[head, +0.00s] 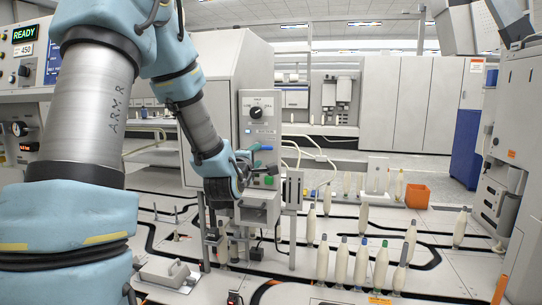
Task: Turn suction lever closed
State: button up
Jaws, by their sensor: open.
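A grey machine column (258,110) stands at the centre, with a black rotary knob (256,112) on its front panel. Below the knob a small teal-and-dark handle (262,148) sticks out to the right; it may be the suction lever, but I cannot tell its setting. A green part (268,180) shows lower down, beside my gripper. My gripper (244,167) is open, in front of the column and just below and left of the handle. The fingers are small and dark, and I cannot tell whether they touch anything.
Several cream bobbins (362,262) with coloured tips stand on the light deck with black tracks at the lower right. An orange bin (417,196) sits behind them. A grey box unit (255,210) with posts stands directly below my gripper. White cabinets (410,100) line the back.

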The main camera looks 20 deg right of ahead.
aim_at(266, 148)
jog(key=x, duration=0.9)
jog(key=shift+w, duration=0.1)
jog(key=shift+a, duration=0.1)
grip_shut()
jog(key=shift+f, duration=0.1)
